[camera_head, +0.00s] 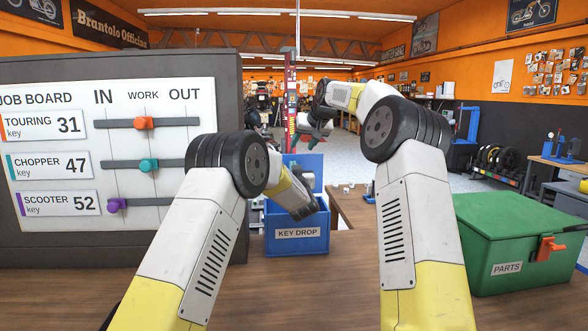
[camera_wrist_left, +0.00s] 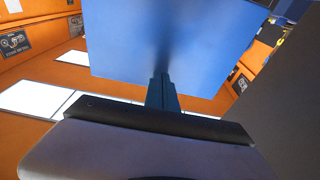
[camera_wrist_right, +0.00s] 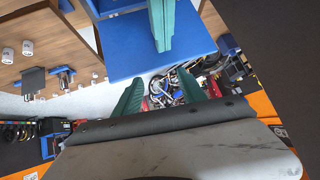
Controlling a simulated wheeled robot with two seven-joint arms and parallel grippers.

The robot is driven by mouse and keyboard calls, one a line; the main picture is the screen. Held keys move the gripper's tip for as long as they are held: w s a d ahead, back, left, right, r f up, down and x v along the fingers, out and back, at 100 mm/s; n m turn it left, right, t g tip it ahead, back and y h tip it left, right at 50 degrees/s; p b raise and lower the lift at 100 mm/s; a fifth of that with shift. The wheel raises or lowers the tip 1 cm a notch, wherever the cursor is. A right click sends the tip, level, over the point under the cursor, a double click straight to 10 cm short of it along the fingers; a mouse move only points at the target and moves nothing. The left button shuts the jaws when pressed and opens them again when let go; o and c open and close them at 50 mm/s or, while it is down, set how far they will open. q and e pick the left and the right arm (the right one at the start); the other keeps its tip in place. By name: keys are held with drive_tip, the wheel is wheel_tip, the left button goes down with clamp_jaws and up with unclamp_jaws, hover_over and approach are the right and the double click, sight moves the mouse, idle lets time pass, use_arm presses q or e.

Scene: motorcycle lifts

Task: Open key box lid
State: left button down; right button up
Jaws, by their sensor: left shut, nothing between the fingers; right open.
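The blue key box (camera_head: 297,240), labelled KEY DROP, stands on the counter at the middle of the head view. A blue panel (camera_head: 314,160), seemingly its lid, stands raised above the box's back. My left gripper is shut and empty in the left wrist view (camera_wrist_left: 163,88), its tips against or just before a blue surface (camera_wrist_left: 165,40); contact is unclear. My left forearm partly hides the box in the head view. My right gripper (camera_head: 307,138) is open and empty above the panel; its spread green fingers also show in the right wrist view (camera_wrist_right: 160,85).
A grey job board (camera_head: 110,150) with coloured sliders stands left of the box. A green PARTS box (camera_head: 510,240) with an orange latch sits at the right. The counter front is clear. Beyond lies the workshop floor, with motorcycles (camera_wrist_right: 175,85) in the right wrist view.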

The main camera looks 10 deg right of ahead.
drive_tip(key=s+a+r+g, duration=0.1)
drive_tip(key=s+a+r, duration=0.1)
drive_tip(key=s, duration=2.3)
use_arm(q)
drive_tip(key=shift+w+r, duration=0.25)
drive_tip(key=shift+w, duration=0.6)
use_arm(e)
drive_tip(key=s+f, duration=0.4)
drive_tip(key=s, duration=0.5)
drive_tip(key=s+d+f+g, duration=0.1)
drive_tip(key=s+f, duration=0.4)
drive_tip(key=s, duration=0.4)
drive_tip(key=s+d+f+g, duration=0.1)
drive_tip(key=s+f, duration=0.4)
drive_tip(key=s, duration=0.4)
drive_tip(key=shift+d+h, duration=0.15)
drive_tip(key=shift+h, duration=0.15)
